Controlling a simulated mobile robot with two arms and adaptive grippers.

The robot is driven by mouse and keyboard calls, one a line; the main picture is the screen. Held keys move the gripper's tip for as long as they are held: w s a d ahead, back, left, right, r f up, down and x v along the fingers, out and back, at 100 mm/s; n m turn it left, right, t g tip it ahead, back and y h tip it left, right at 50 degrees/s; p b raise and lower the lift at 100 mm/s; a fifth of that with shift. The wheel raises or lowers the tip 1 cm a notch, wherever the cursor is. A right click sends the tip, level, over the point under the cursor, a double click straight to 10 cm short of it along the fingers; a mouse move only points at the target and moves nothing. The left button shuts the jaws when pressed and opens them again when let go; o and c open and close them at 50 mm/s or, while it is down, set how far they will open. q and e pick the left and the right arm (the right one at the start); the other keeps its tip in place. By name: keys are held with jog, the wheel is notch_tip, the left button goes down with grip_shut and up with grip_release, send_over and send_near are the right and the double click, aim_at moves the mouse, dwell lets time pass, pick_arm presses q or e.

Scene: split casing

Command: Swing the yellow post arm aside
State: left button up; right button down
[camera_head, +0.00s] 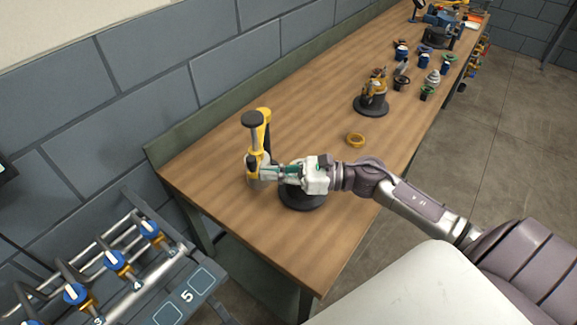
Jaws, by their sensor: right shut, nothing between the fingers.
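The yellow post arm (267,128) stands upright near the left end of the wooden bench, with a dark round cap (252,119) beside its top. My right gripper (262,171) reaches in from the right, level with the lower part of the post. Its fingers are shut, with nothing between them, close to the post; I cannot tell whether they touch it. A dark round base (303,197) sits under my gripper and wrist, which hide part of it and whatever it carries. My left gripper is not in view.
A rack with blue-handled valves (115,262) is at lower left. The bench's front left is clear.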

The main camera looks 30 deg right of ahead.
aim_at(252, 174)
jog(key=b+x, duration=0.1)
jog(key=x, duration=0.3)
jog(key=shift+a+f, duration=0.1)
jog(key=shift+f, duration=0.05)
jog(key=shift+w+a+b, duration=0.15)
jog(key=shift+a+b, duration=0.15)
jog(key=shift+b, duration=0.05)
